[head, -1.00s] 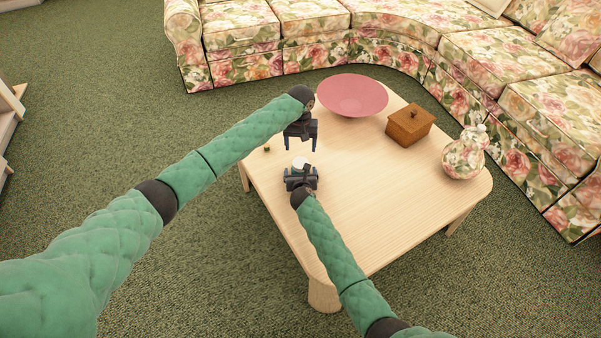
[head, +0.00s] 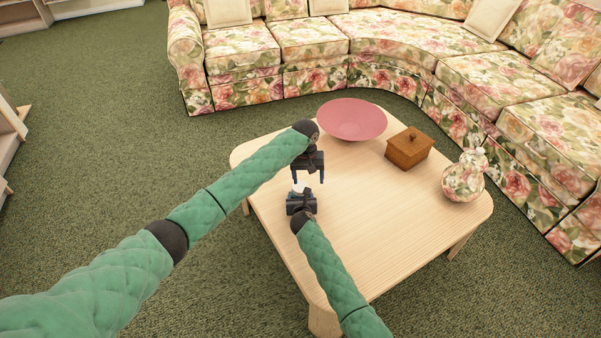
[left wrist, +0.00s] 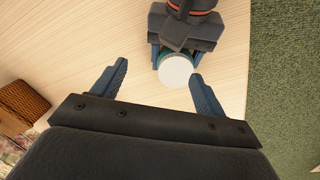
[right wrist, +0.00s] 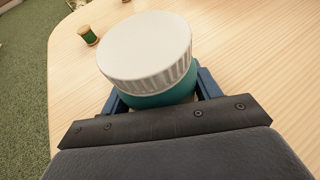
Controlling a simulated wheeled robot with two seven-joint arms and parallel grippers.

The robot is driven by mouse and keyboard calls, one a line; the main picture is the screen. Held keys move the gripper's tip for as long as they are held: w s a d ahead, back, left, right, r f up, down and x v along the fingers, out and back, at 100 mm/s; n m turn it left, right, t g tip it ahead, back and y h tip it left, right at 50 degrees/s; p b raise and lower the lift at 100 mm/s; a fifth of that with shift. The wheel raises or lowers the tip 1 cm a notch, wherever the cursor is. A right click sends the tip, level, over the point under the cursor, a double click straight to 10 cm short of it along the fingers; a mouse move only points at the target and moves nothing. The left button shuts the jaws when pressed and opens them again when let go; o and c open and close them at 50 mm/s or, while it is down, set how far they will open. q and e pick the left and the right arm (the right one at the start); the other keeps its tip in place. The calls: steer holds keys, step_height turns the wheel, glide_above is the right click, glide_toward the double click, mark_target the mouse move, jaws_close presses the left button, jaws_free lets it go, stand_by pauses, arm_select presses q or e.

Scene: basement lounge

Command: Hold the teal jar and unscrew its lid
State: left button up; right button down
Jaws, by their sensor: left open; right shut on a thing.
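My right gripper (head: 301,198) is shut around the jar's teal body, below the lid; the lid also shows in the left wrist view (left wrist: 175,71). My left gripper (head: 309,181) is open and empty, fingers pointing down, just above the lid and slightly to its right in the head view. In the left wrist view the lid lies between its two fingertips, closer to the right finger. No contact with the lid is visible.
The pale wooden table (head: 370,225) also carries a pink bowl (head: 352,120), a brown lidded box (head: 410,148) and a floral vase (head: 464,178). A small green spool (right wrist: 88,36) stands beyond the jar in the right wrist view. A floral sofa (head: 415,60) curves behind.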

mark_target(301, 186)
arm_select(q)
steer(key=m, duration=0.4)
steer(key=w+r+m, duration=0.1)
steer(key=m, duration=0.2)
steer(key=shift+a, duration=0.25)
steer(key=m, duration=0.4)
steer(key=shift+w+a+r, duration=0.3)
steer(key=shift+w+r, duration=0.05)
steer(key=shift+w, duration=0.05)
steer(key=m, duration=0.2)
steer(key=shift+w+a+r+m+t, duration=0.15)
steer(key=shift+a+m+t, duration=0.1)
steer(key=shift+m+t, duration=0.05)
steer(key=m, duration=0.2)
steer(key=shift+w+a+m, duration=0.1)
steer(key=shift+a+m, duration=0.1)
steer(key=shift+m, duration=0.1)
steer(key=m, duration=0.4)
steer(key=shift+a+y, duration=0.2)
steer(key=shift+y, duration=0.1)
steer(key=m, duration=0.4)
steer(key=shift+a, duration=0.15)
steer(key=m, duration=0.3)
steer(key=shift+f, duration=3.95)
